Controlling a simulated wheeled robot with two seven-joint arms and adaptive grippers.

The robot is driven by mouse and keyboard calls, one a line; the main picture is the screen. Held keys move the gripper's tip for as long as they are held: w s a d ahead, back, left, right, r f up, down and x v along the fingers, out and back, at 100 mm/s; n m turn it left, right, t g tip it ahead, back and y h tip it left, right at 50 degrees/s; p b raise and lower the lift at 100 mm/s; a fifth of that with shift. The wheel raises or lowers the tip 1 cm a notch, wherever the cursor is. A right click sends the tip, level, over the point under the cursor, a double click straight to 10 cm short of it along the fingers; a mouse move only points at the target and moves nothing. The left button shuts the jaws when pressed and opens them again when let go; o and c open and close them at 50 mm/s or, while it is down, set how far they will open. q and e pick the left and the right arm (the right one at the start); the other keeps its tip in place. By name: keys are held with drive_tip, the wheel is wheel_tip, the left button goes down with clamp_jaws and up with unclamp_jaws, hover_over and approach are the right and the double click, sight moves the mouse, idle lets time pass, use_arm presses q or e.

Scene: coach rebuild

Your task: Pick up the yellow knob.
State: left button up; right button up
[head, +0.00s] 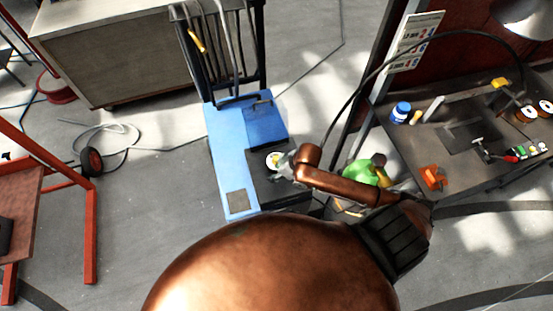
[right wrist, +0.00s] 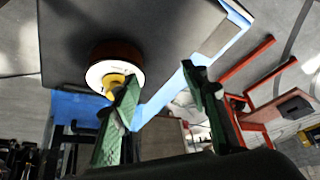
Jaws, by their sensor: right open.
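The yellow knob (right wrist: 115,85) sits on a white disc with a dark reddish rim (right wrist: 112,62), on a black panel (right wrist: 75,35). In the right wrist view my right gripper (right wrist: 162,84) is open, with green-padded fingers. Its left finger partly overlaps the knob, and nothing is seen between the fingers. In the head view the knob (head: 274,158) shows small on the white disc, on the dark box of a blue cart. My right gripper (head: 284,163) is close to the right of it. Contact cannot be told. My left gripper is not in view.
The blue cart (head: 222,150) has a dark rack with cables behind it. A workbench (head: 410,155) at right holds a blue jar, an orange block and tools. A green and yellow object (head: 360,173) is beside my right arm.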

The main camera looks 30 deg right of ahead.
sight(276, 158)
drive_tip(key=w+d+r, duration=0.4)
drive_tip(key=d+r, duration=0.1)
drive_tip(key=d, duration=0.2)
drive_tip(key=shift+g+h, duration=0.3)
drive_tip(key=shift+g, duration=0.2)
drive_tip(key=x, duration=0.5)
drive_tip(key=p+x, duration=0.1)
drive_tip(key=x, duration=0.1)
drive_tip(key=shift+w+a, duration=0.2)
drive_tip(key=shift+a, duration=0.25)
drive_tip(key=shift+c, duration=0.3)
drive_tip(key=c, duration=0.9)
drive_tip(key=shift+o, duration=0.2)
